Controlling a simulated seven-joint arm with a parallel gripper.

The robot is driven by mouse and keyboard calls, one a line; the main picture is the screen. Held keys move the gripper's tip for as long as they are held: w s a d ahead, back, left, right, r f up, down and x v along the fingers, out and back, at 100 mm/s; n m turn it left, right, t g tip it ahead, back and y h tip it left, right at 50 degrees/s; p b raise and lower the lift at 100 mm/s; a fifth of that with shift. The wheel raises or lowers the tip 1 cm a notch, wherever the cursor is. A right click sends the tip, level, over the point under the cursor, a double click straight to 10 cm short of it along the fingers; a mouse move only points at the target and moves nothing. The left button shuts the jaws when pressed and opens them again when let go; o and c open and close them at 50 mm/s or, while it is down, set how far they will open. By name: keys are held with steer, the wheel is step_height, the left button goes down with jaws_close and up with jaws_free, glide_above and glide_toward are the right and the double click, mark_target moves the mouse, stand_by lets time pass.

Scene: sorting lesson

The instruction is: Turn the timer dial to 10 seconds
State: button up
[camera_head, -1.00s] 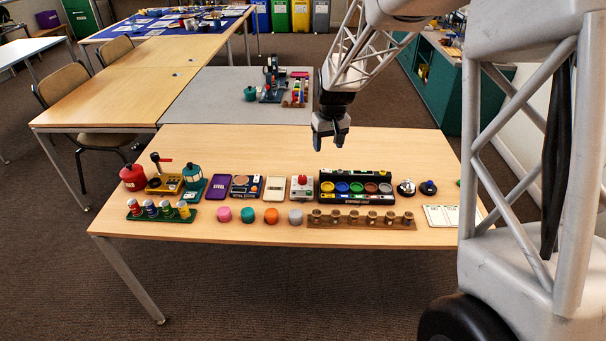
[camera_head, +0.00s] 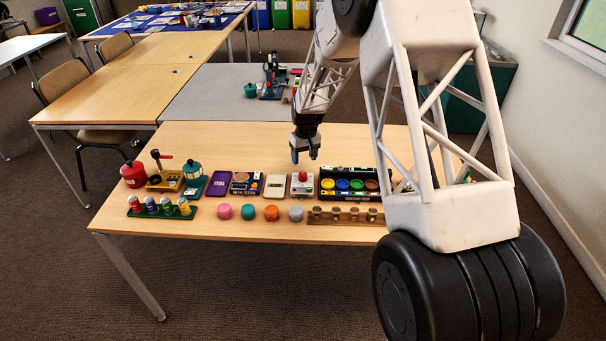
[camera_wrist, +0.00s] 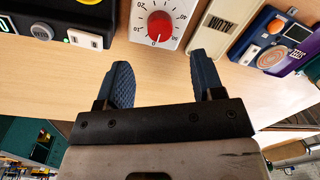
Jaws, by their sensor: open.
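The timer is a white box (camera_head: 302,191) with a red dial (camera_head: 302,177) on top, in the row on the table. In the wrist view the red dial (camera_wrist: 160,26) sits on a white face with printed numbers around it. A pale mark on the dial seems to point towards the 0, but it is small. My gripper (camera_head: 306,158) is open and empty, above the table just behind the timer. In the wrist view my gripper (camera_wrist: 161,72) has its two fingers apart, with the dial beyond the gap between them, not touched.
A black tray with coloured cups (camera_head: 333,193) stands close to the right of the timer. A cream box (camera_head: 275,185) is close on its left. Orange and grey knobs (camera_head: 271,213) lie in front. The table behind the row is clear. My arm hides the right end.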

mark_target(303, 174)
steer(key=shift+f, duration=0.1)
steer(key=shift+s+a+f, duration=0.1)
steer(key=shift+f, duration=1.8)
steer(key=shift+s+a+f, duration=0.1)
steer(key=shift+f, duration=1.8)
steer(key=c, duration=0.9)
steer(key=shift+c, duration=0.2)
